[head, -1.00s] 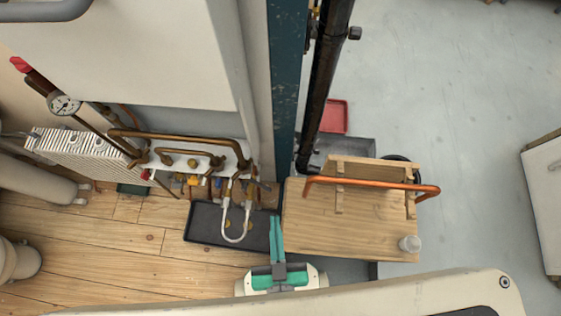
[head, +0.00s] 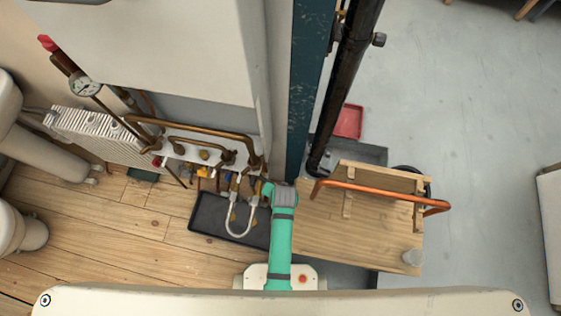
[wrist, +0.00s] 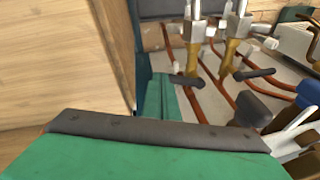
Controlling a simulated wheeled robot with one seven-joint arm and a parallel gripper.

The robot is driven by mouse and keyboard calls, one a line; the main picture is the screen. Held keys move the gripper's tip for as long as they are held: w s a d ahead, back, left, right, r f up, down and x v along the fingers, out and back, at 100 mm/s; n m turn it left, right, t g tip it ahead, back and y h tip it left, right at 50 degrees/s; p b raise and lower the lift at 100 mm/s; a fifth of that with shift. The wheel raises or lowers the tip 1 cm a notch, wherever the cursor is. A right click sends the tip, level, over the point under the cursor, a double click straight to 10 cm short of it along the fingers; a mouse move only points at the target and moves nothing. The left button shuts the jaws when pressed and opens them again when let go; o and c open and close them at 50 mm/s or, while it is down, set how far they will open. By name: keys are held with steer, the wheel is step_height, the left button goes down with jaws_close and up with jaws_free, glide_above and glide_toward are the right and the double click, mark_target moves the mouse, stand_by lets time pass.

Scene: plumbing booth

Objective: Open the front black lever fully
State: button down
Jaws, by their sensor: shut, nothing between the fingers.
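Two black levers show in the wrist view: a left one (wrist: 187,80) and a right one (wrist: 256,73). Each sits at the foot of a brass valve, below a silver fitting. I cannot tell for sure which is the front one. My gripper (wrist: 166,100) is shut and empty, its green end just left of and below the left lever. I cannot tell whether they touch. In the head view my gripper (head: 267,189) is beside the pipe manifold's right end, where the levers are too small to make out.
A wooden box (head: 345,235) with a copper pipe (head: 385,192) stands to the right. A blue post (head: 308,90) rises behind the gripper. A white hose loop (head: 238,228) hangs over a black tray (head: 205,223).

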steer(key=w+d+r+m+g, duration=0.2)
steer(key=w+r+g, duration=0.35)
steer(key=w, duration=0.25)
steer(key=x, duration=1)
steer(key=shift+y, duration=0.3)
steer(key=shift+a+f, duration=0.1)
steer(key=shift+a, duration=0.1)
